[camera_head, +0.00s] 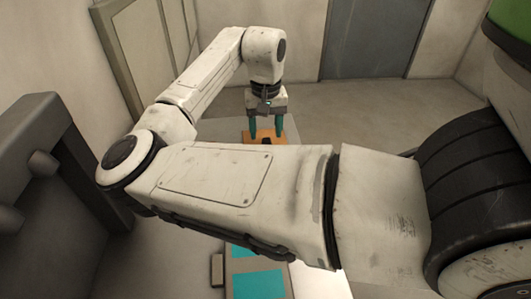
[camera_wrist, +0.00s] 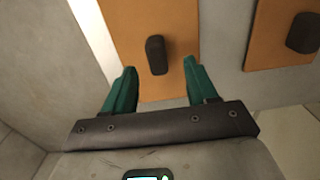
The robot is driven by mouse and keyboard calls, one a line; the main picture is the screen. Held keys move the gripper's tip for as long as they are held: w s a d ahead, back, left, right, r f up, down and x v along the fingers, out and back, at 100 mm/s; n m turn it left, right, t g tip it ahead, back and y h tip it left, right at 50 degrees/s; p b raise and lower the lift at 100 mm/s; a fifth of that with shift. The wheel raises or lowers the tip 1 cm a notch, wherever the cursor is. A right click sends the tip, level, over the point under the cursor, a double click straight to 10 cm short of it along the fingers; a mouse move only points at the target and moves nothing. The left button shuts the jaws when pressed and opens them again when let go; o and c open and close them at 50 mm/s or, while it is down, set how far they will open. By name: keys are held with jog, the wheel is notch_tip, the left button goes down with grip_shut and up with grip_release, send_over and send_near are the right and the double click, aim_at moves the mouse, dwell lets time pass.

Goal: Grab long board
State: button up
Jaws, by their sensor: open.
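An orange board (camera_wrist: 172,20) with a dark upright knob (camera_wrist: 155,55) lies ahead of my gripper (camera_wrist: 160,66) in the wrist view. A second orange board (camera_wrist: 266,35) with a dark knob (camera_wrist: 303,33) lies to its right. Both boards run out of the frame, so I cannot tell which is longer. My gripper's teal fingers are open and empty, one on each side of the first knob in the picture. I cannot tell the height gap. In the head view, my gripper (camera_head: 266,133) points down at an orange board (camera_head: 248,138), partly hidden by my arm.
The orange board in the head view lies on a pale surface (camera_head: 291,131), mostly hidden by my arm. Teal panels (camera_head: 258,285) show at the bottom. A dark frame (camera_head: 60,130) stands at left. Open floor (camera_head: 350,110) lies behind, before a grey door (camera_head: 375,40).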

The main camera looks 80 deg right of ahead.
aim_at(267, 142)
jog(key=shift+s+d+f, duration=0.15)
jog(key=shift+f, duration=2.5)
jog(key=shift+c, duration=0.4)
grip_shut()
jog(key=shift+r, duration=0.1)
